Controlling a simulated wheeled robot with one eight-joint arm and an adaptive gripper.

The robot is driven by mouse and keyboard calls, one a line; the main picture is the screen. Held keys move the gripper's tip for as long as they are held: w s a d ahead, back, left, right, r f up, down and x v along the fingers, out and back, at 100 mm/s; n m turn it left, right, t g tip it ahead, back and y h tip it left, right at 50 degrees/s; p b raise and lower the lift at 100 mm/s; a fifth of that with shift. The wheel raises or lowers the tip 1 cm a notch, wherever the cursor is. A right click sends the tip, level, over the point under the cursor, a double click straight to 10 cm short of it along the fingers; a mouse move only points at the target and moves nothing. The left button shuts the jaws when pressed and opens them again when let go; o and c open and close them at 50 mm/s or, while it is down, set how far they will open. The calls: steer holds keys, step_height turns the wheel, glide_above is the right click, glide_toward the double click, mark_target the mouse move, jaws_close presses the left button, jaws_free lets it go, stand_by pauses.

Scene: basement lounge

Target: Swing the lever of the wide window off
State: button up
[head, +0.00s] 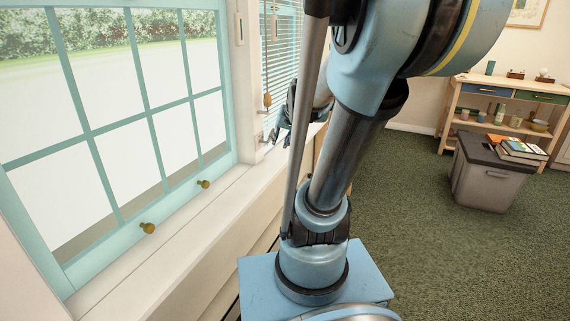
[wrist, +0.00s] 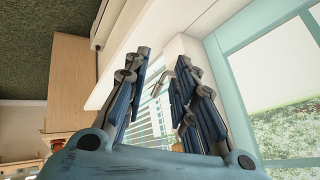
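The wide window (head: 120,110) has a teal frame with several panes and two brass knobs on its bottom rail, and fills the left of the head view. Part of its teal frame (wrist: 237,85) also shows at the right of the wrist view. A small bent grey metal piece, which looks like the lever (wrist: 187,66), stands by the white sill near the window's edge. My gripper (wrist: 162,62) is open, with two dark blue fingers apart. The lever appears close to the right finger; I cannot tell if they touch. In the head view my gripper (head: 284,118) is partly hidden by my arm.
A narrower window with blinds (head: 283,50) lies beyond the wide one, with an orange cord pull (head: 267,99). The white sill (head: 190,222) runs below. A grey bin (head: 490,180) with books and a wooden shelf (head: 447,125) stand at right. The green carpet (head: 420,210) between is clear.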

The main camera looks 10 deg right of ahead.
steer(key=s+f+n+g, duration=0.2)
steer(key=s+f, duration=0.2)
steer(key=s, duration=0.6)
steer(key=shift+s+a+f+g+h, duration=0.15)
steer(key=shift+a+f+g+h, duration=0.15)
steer(key=shift+a+f+g, duration=0.1)
steer(key=shift+s, duration=0.1)
